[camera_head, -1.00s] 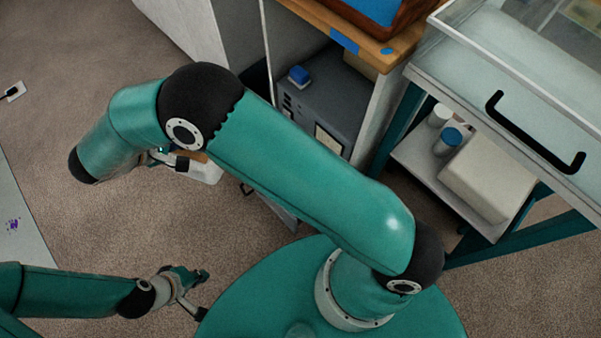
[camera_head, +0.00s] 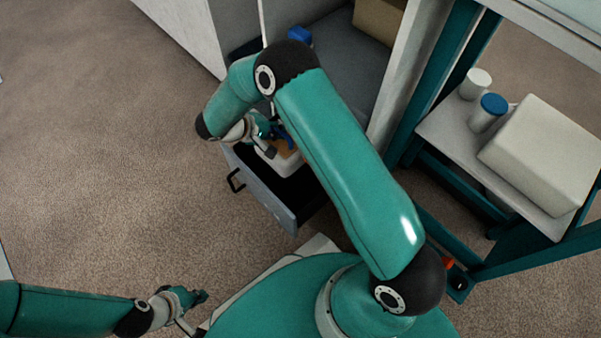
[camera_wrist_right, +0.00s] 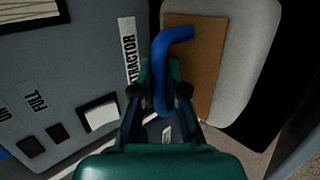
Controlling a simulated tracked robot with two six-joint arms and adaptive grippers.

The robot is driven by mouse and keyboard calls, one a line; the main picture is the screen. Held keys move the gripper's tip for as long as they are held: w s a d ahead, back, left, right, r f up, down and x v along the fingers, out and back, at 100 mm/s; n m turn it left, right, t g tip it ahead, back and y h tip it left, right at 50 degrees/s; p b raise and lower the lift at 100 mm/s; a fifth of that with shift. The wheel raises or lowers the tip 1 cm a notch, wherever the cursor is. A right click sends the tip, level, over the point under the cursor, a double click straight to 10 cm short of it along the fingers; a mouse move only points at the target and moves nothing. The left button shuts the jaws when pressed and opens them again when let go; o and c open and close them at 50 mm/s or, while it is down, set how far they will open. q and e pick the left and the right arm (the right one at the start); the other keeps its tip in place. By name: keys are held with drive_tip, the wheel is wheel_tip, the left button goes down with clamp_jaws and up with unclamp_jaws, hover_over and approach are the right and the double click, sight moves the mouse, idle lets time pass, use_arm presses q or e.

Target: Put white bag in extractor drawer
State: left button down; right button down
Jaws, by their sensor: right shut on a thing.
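The white bag (camera_head: 282,162) has a tan top panel and a blue handle; it is at the open extractor drawer (camera_head: 270,192), over or partly inside the dark drawer space. My right gripper (camera_head: 268,134) is shut on the blue handle. In the right wrist view the right gripper (camera_wrist_right: 160,92) grips the blue handle (camera_wrist_right: 163,70), with the pale bag body (camera_wrist_right: 240,60) beside the labelled extractor front (camera_wrist_right: 85,75). Whether the bag touches the drawer floor is hidden. My left gripper (camera_head: 185,300) hangs low at left, apart from these things; its jaws are too small to judge.
The grey extractor (camera_head: 345,60) stands under a bench, with a blue-topped item (camera_head: 299,37) on it. At right, a teal-framed shelf (camera_head: 450,140) holds a white box (camera_head: 540,150) and two small jars. Carpet (camera_head: 110,150) on the left is clear.

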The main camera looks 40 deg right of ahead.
drive_tip(key=f+b, duration=0.1)
drive_tip(key=f, duration=0.2)
drive_tip(key=f+b, duration=0.2)
drive_tip(key=f, duration=0.2)
drive_tip(key=f+b, duration=0.1)
drive_tip(key=f, duration=0.2)
drive_tip(key=shift+s+d+f, duration=0.1)
drive_tip(key=shift+d+f, duration=0.15)
drive_tip(key=shift+f, duration=0.1)
drive_tip(key=shift+r, duration=0.1)
drive_tip(key=c, duration=1.2)
unclamp_jaws()
drive_tip(key=shift+a+r, duration=0.3)
drive_tip(key=p+v, duration=0.3)
drive_tip(key=v, duration=0.8)
drive_tip(key=shift+p, duration=0.4)
